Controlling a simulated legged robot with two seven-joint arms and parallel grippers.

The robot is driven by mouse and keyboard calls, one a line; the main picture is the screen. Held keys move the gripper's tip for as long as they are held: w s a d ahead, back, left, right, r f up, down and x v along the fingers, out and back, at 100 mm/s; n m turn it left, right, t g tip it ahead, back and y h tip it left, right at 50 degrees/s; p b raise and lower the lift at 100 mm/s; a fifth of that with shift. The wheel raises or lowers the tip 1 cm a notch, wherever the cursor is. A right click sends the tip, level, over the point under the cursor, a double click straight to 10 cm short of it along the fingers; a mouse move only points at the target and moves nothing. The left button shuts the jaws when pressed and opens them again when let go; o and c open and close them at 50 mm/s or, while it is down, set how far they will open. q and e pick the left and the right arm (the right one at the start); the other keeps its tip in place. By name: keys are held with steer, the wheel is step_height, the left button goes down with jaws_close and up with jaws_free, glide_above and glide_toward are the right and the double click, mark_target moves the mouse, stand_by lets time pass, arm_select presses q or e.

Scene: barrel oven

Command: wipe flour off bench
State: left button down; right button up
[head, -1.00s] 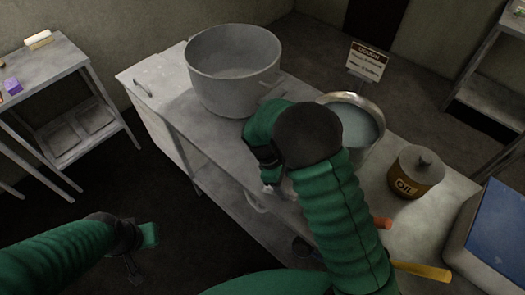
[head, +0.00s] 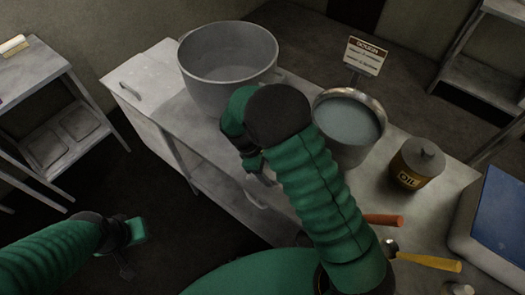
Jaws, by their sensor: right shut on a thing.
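The bench (head: 150,62) is a long grey worktop running from upper left to lower right. I cannot clearly make out flour on it; its top has faint pale mottling. My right gripper (head: 262,174) points down at the bench's near edge, between the big pot and the metal bucket. It is shut on a small pale thing, possibly a cloth, mostly hidden by the hand and arm. My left gripper (head: 126,264) hangs over the dark floor at lower left, away from the bench; its jaw opening is unclear.
A big grey pot (head: 200,82) and a metal bucket of greyish liquid (head: 350,122) stand on the bench. An oil tin (head: 418,165), an orange handle (head: 384,220), a yellow-handled tool (head: 430,262) and a blue-topped box (head: 500,215) are right. A sign (head: 366,56) stands behind.

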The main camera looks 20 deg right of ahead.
mark_target(269, 171)
steer(key=p+v, duration=0.2)
steer(key=shift+w+d+r, duration=0.15)
steer(key=shift+r, duration=0.25)
steer(key=r+p, duration=0.3)
steer(key=shift+s+d+r, duration=0.1)
steer(key=shift+s+d, duration=0.25)
steer(key=shift+d, duration=0.05)
steer(key=shift+w+a+r+p, duration=0.1)
steer(key=shift+w+r+p, duration=0.05)
steer(key=shift+r+p, duration=0.5)
steer(key=shift+a+r, duration=0.1)
steer(key=shift+r, duration=0.25)
steer(key=shift+a+r+p, duration=0.1)
steer(key=shift+r+p, duration=0.15)
steer(key=shift+p, duration=0.15)
steer(key=shift+d+f, duration=0.15)
steer(key=shift+d, duration=0.05)
